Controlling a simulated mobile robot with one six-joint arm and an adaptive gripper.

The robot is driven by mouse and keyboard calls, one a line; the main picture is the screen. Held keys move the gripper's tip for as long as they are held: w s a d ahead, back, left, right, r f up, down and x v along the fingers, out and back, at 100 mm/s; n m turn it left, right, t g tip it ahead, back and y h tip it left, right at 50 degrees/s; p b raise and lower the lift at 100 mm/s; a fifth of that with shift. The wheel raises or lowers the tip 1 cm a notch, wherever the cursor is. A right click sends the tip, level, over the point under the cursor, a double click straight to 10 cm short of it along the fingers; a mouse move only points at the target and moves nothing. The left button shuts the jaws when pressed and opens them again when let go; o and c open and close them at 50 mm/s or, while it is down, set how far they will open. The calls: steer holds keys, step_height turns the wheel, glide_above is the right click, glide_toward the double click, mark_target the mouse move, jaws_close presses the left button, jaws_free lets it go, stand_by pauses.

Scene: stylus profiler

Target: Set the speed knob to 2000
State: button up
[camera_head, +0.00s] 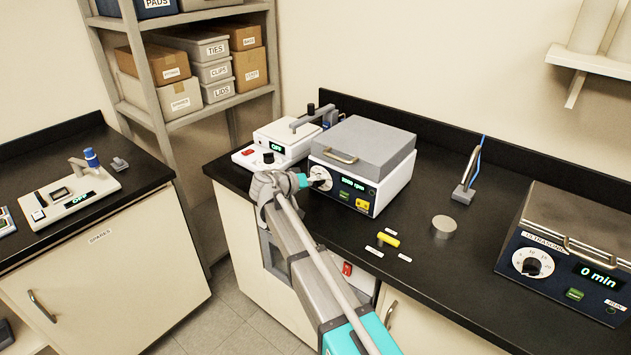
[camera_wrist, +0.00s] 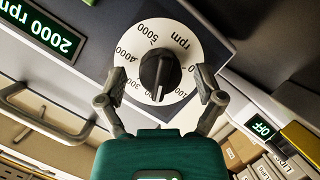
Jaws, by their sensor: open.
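The speed knob (camera_wrist: 160,72) is black on a white round dial (camera_wrist: 178,34) marked in rpm; the wrist view shows it upside down. Its light pointer line faces the bottom of that picture; the nearby numbers are partly hidden. The green display (camera_wrist: 42,28) beside it reads 2000 rpm. The dial also shows in the head view (camera_head: 319,172), on the front of a white box with a grey lid (camera_head: 365,142). My gripper (camera_wrist: 161,84) is open, one finger on each side of the knob, with a visible gap to it. It also shows in the head view (camera_head: 306,181).
A white device (camera_head: 284,136) showing OFF stands left of the box. A yellow piece (camera_head: 389,240), a grey disc (camera_head: 444,226) and a small probe stand (camera_head: 465,190) are on the black bench. An ultrasonic unit (camera_head: 570,240) stands at the right. The box's handle (camera_wrist: 40,112) sits near my gripper.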

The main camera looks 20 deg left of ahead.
stand_by(0.4)
steer(key=shift+s+d+m+y+p, duration=0.1)
steer(key=shift+m+y+p, duration=0.25)
steer(key=shift+m+y, duration=0.25)
steer(key=m+t+y, duration=0.1)
steer(key=m, duration=0.1)
steer(key=shift+m+y, duration=0.3)
steer(key=shift+m, duration=0.1)
steer(key=shift+s+r+p, duration=0.2)
steer(key=shift+p, duration=0.15)
steer(key=p+v, duration=0.5)
steer(key=v, duration=0.9)
steer(key=s+a+f+m+t+h+b, duration=0.1)
steer(key=s+a+f+m+t+b, duration=0.2)
steer(key=s+m+b, duration=0.5)
steer(key=shift+s+f+m+t+h+b, duration=0.45)
steer(key=shift+f+m+b, duration=0.5)
steer(key=shift+m+b, duration=1.65)
steer(key=shift+w+m+y+p, duration=0.1)
steer(key=shift+m+y+p, duration=0.15)
steer(key=shift+m+p, duration=0.5)
